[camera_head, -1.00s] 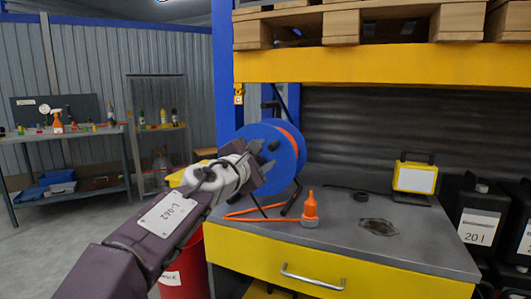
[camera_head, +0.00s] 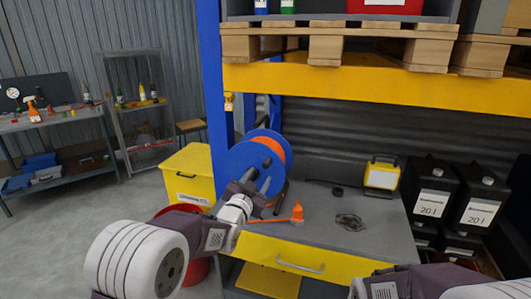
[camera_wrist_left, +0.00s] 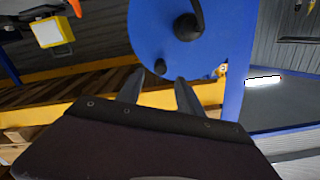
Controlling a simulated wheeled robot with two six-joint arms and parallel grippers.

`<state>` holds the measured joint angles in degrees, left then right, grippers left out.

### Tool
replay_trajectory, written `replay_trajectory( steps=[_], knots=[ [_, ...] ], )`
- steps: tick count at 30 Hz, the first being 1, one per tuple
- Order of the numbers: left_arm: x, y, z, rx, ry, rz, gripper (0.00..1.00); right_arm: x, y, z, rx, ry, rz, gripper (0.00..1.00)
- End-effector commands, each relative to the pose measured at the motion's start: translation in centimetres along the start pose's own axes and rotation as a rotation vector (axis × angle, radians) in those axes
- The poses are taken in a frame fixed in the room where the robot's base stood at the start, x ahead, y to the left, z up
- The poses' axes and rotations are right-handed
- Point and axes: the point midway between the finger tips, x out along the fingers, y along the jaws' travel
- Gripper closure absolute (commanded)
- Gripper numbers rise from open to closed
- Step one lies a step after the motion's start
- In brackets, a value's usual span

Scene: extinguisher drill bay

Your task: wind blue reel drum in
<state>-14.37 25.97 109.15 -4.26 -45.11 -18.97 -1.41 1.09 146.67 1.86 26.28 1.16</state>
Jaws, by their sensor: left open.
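The blue reel drum (camera_head: 238,160), wound with orange cable (camera_head: 272,148), stands on a black frame on the grey bench top. My left gripper (camera_head: 259,180) is open in front of the drum's lower face and partly covers it. In the left wrist view the drum's blue face (camera_wrist_left: 150,35) fills the upper middle, with a black hub (camera_wrist_left: 188,27) and a smaller black knob (camera_wrist_left: 160,67) near its rim. The open fingers of my left gripper (camera_wrist_left: 158,88) point at that knob, which appears between the tips. I cannot tell whether they touch it. My right gripper is out of view.
An orange cable end (camera_head: 297,213) lies on the bench top (camera_head: 315,235). A yellow lamp (camera_head: 382,174) and black canisters (camera_head: 432,190) stand to the right. A blue post (camera_head: 213,90) rises left of the drum. A yellow bin (camera_head: 187,178) stands left.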

Motion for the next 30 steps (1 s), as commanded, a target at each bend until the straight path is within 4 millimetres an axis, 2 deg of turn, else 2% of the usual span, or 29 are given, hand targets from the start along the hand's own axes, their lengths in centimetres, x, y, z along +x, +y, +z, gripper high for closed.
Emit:
replay_trajectory(
  steps=[4, 12, 15, 20, 28, 30],
  knots=[
    [1.3, 0.1, 0.2, 0.001, 0.001, 0.000, 0.56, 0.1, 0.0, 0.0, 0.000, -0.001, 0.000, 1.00],
    [6.6, 0.0, 0.1, 0.003, 0.002, 0.000, 0.56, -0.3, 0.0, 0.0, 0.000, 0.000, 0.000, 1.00],
    [7.9, 0.0, 0.1, 0.003, 0.002, 0.000, 0.56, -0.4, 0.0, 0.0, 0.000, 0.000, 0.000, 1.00],
    [9.0, 0.0, 0.1, 0.003, 0.001, 0.000, 0.56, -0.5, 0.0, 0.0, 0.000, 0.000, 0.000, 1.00],
    [9.1, 0.0, 0.1, 0.003, 0.002, 0.000, 0.56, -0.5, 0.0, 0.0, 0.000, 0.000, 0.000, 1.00],
    [9.1, 0.0, 0.1, 0.003, 0.002, 0.000, 0.76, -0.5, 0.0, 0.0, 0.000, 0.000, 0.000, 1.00]
  ],
)
